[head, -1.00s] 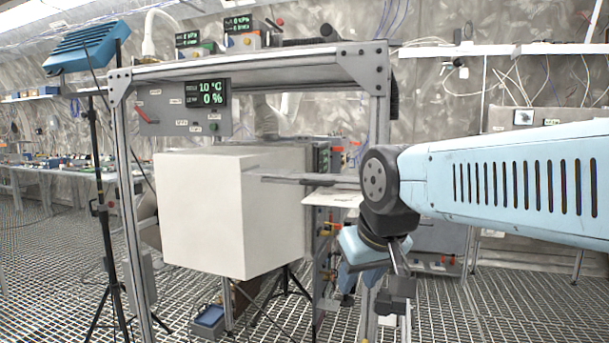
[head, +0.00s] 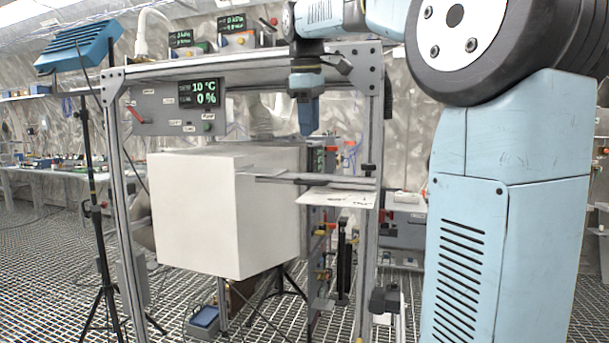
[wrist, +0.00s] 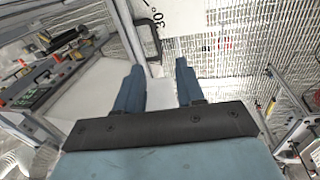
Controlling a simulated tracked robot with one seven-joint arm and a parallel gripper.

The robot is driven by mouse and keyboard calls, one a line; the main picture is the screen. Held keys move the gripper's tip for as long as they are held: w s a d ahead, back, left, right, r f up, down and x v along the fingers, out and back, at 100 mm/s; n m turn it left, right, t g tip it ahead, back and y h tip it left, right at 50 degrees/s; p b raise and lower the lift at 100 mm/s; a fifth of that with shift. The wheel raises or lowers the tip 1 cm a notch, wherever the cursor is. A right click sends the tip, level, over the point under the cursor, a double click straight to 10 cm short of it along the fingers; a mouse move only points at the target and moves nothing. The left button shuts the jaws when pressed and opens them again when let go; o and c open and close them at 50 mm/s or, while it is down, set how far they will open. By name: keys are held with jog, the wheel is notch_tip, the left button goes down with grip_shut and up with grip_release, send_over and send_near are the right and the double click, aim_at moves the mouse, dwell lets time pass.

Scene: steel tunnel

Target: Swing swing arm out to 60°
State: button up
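The swing arm appears to be the thin grey metal bar (head: 312,180) running level beside the white box, above a white scale plate (head: 338,197). In the wrist view a metal bar (wrist: 134,38) runs down from the top edge, with the plate (wrist: 177,12) next to it marked 30°. The bar's exact angle cannot be read. My gripper (head: 306,130) points down inside the frame, above the bar and apart from it in the head view. In the wrist view my gripper (wrist: 158,68) has its two blue fingers spread, with nothing held between them.
The large white box (head: 195,215) fills the frame's left side. The metal frame's top beam (head: 240,65) and right post (head: 374,130) stand close around my arm. A control panel (head: 175,108) shows 10 °C and 0 %. A lamp on a tripod (head: 78,48) stands left.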

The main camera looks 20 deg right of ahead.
jog(key=w, duration=0.1)
send_near(310, 182)
jog(key=shift+n, duration=0.3)
jog(key=x, duration=0.7)
jog(key=shift+w+d+f, duration=0.2)
jog(key=shift+w+f, duration=0.05)
jog(key=shift+f, duration=0.05)
jog(key=shift+c, duration=0.4)
grip_shut()
